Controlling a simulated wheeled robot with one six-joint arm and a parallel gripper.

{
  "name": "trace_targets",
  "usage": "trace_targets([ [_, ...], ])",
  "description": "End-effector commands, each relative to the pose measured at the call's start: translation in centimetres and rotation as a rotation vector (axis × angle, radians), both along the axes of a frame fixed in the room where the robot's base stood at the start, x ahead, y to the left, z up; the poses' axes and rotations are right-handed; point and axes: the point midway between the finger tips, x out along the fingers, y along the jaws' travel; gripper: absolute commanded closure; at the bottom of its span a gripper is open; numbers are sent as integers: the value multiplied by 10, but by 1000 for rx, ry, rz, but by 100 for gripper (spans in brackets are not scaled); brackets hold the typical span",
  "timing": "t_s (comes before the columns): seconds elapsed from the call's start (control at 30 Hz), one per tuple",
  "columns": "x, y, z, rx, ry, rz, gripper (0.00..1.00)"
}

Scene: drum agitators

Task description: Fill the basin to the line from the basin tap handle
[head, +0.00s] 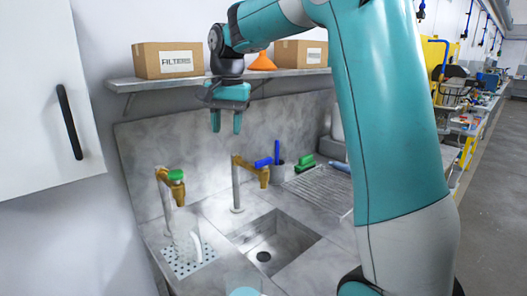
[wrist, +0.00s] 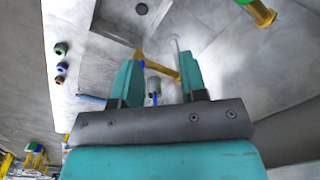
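The basin (head: 275,243) is a square sunken sink in the grey counter. Its dark drain hole shows on the bare floor; I see no water and cannot make out a line. It also shows in the wrist view (wrist: 120,22). The basin tap (head: 236,185) is a brass spout on a pale post behind the basin. Its blue handle (head: 263,162) sits by the spout. In the wrist view the brass tap (wrist: 160,63) lies beyond and between my fingertips. My gripper (head: 226,122) is open, empty, pointing down, above and apart from the tap; its fingers show in the wrist view (wrist: 158,72).
A second tap with a green handle (head: 176,175) stands left, over a perforated plate (head: 182,266). A shelf (head: 200,80) with boxes (head: 167,60) runs behind my gripper.

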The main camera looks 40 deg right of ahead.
Motion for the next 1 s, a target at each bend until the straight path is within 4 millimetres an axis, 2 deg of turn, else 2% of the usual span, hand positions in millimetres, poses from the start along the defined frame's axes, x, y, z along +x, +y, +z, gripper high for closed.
trace_targets([
  [0.03,13,-36,12,-8,14,-161,61],
  [0.1,22,-74,21,-14,34,-356,61],
  [0.2,26,-113,30,-16,52,-563,61],
  [0.3,27,-135,34,-15,61,-684,61],
  [0.43,27,-144,30,-14,67,-739,61],
  [0.57,27,-143,13,-13,70,-739,61],
  [1.0,27,-141,-85,-14,70,-733,61],
])
